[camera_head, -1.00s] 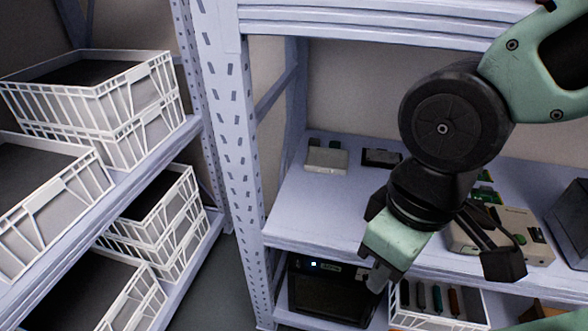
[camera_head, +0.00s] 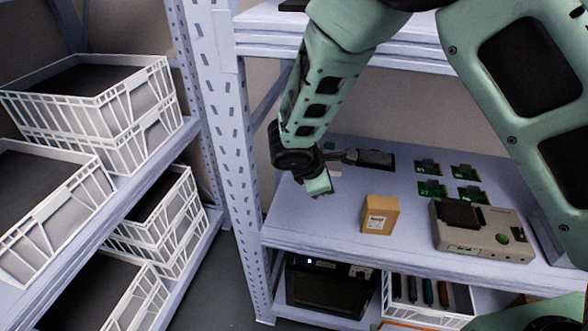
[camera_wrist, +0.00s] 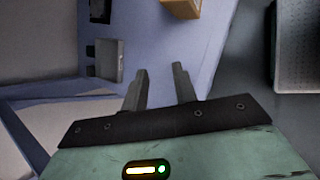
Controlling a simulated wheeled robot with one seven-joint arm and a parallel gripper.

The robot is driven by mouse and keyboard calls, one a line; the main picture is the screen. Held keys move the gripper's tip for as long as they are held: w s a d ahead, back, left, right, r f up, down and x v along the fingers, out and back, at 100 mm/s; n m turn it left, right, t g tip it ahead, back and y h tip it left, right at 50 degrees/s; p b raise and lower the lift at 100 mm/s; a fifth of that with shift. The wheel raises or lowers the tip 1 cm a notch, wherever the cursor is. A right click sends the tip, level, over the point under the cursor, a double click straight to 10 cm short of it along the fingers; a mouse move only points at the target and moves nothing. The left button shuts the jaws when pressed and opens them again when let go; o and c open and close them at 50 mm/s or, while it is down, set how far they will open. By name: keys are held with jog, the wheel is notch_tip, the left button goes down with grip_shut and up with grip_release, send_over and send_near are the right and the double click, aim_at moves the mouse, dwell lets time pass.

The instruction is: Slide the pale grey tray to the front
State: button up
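The pale grey tray (camera_head: 334,171) is at the back left of the middle shelf board, mostly hidden behind my arm in the head view. In the wrist view a small pale grey block-like piece (camera_wrist: 108,61), which looks like this tray, lies left of my fingers. My gripper (camera_wrist: 160,82) is open, with two dark fingers apart and nothing between them. In the head view my gripper (camera_head: 321,190) points down in front of the tray, above the board. I cannot see any contact with the tray.
A dark tray (camera_head: 374,159) lies right of the pale one. An orange-brown box (camera_head: 380,215), several green circuit boards (camera_head: 430,188) and a beige device (camera_head: 485,238) are further right. A slotted upright post (camera_head: 228,150) stands left. The board's front left is clear.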

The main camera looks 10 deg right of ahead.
jog(key=w+a+f+n+t+p, duration=0.1)
jog(key=w+f+n+t, duration=0.1)
jog(key=w+f+n, duration=0.1)
jog(key=w+a+f+n+t+y+p, duration=0.1)
jog(key=w+a+f+n+t, duration=0.1)
jog(key=w+n, duration=0.4)
jog(key=w+a+f+n+t+p, duration=0.1)
jog(key=w+a+f+n+t, duration=0.1)
jog(key=w+f+n+t, duration=0.2)
jog(key=shift+w+a+f+n+p, duration=0.1)
jog(key=shift+w+f+n+p, duration=0.2)
jog(key=shift+w+f+n, duration=0.5)
jog(key=shift+w+a+f+t+y, duration=0.25)
jog(key=shift+w+f+t+y, duration=0.05)
jog(key=shift+w+y, duration=0.1)
